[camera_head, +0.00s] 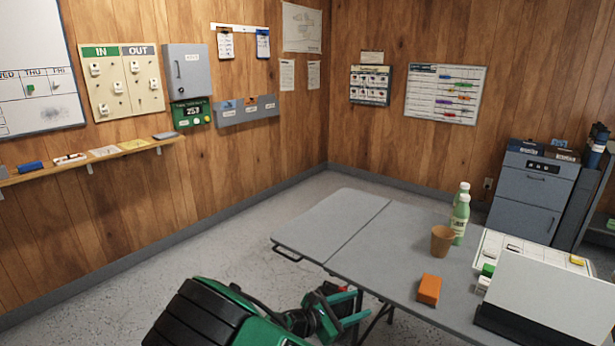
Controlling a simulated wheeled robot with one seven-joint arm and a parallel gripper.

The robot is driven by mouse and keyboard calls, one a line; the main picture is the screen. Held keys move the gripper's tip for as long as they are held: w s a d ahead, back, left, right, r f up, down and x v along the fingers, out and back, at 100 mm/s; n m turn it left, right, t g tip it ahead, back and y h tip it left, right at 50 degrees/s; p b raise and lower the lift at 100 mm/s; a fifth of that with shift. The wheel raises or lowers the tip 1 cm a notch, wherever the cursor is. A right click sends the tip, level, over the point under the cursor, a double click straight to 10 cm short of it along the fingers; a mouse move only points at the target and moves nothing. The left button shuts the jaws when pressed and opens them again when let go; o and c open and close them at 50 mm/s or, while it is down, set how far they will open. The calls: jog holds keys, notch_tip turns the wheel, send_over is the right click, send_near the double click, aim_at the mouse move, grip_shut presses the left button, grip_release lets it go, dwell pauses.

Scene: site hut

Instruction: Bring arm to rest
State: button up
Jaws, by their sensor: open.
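My arm shows at the bottom middle, green and black, low in front of the folding table (335,222). My gripper (350,312) is at its end, just left of the table's near edge and below the level of the top. It looks open, with nothing seen between the fingers. The arm partly hides the finger detail.
A shelf (100,158) runs along the left wall. A grey cabinet (532,195) stands at the back right. The floor (200,262) left of the table is clear.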

jog(key=s+d+r+m+g+y, duration=0.25)
jog(key=s+d+r+m, duration=0.2)
jog(key=d, duration=0.35)
jog(key=s+d+r+m+g+y, duration=0.2)
jog(key=s+d+r+m+g, duration=0.2)
jog(key=d+m, duration=0.3)
jog(key=s+d+r+m+g+y, duration=0.2)
jog(key=s+d+r+m+g, duration=0.25)
jog(key=d, duration=0.45)
jog(key=s+d+r+m+t+y, duration=0.1)
jog(key=s+r+m+y, duration=0.2)
jog(key=s, duration=0.8)
jog(key=s+d+r+m+t+y, duration=0.2)
jog(key=s+r+m+y, duration=0.1)
jog(key=s+r+m, duration=0.4)
jog(key=s+m, duration=0.2)
jog(key=s, duration=0.2)
jog(key=shift+s+d, duration=0.2)
jog(key=shift+s, duration=0.15)
jog(key=shift+y, duration=0.25)
jog(key=c, duration=0.3)
